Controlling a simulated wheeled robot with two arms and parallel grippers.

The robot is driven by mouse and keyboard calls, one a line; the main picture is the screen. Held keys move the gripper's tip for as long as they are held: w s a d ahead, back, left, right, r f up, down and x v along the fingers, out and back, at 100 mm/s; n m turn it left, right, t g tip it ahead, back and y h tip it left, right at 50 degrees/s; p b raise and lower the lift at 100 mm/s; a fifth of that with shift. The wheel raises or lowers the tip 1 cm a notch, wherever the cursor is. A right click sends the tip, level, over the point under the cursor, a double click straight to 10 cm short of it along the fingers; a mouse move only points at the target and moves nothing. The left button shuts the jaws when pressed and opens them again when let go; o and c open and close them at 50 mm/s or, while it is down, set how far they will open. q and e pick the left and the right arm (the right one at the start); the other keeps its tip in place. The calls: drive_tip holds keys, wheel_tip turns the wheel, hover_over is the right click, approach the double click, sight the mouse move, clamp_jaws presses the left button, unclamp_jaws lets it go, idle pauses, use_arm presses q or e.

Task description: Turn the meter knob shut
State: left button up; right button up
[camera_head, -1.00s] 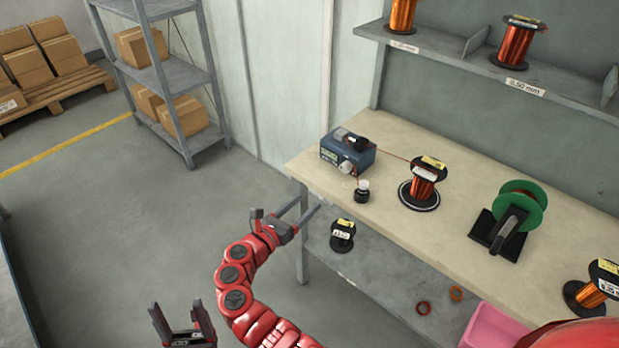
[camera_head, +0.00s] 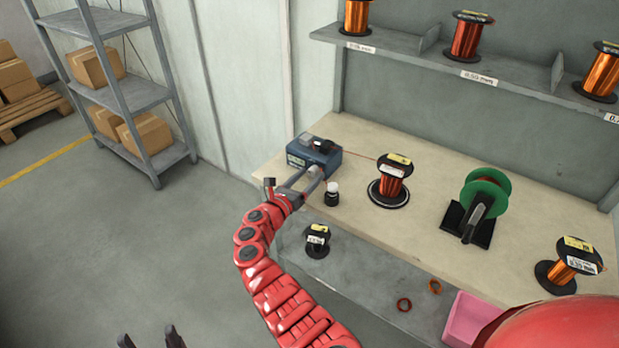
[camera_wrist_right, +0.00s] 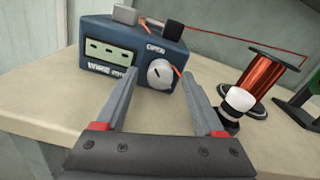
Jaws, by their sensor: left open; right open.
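The blue wire meter (camera_head: 327,153) sits at the left end of the bench, and it also shows in the right wrist view (camera_wrist_right: 100,62). Its round white knob (camera_wrist_right: 160,73) is on the front face under the word OPEN. My right gripper (camera_head: 307,172) is open in front of the meter. In the right wrist view its fingers (camera_wrist_right: 163,82) point at the meter, with the knob between their tips; I cannot tell whether they touch it. In the head view the fingers largely cover the knob. My left gripper (camera_head: 150,338) is open and empty at the bottom edge, low over the floor.
A small black bottle with a white cap (camera_head: 332,193) stands close right of my right gripper. An orange wire runs from the meter to a copper spool (camera_head: 391,181). A green spool on a stand (camera_head: 480,205) is farther right. A lower shelf (camera_head: 350,270) lies beneath.

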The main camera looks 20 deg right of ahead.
drive_tip(key=shift+w+d, duration=0.25)
drive_tip(key=shift+d, duration=0.1)
clamp_jaws()
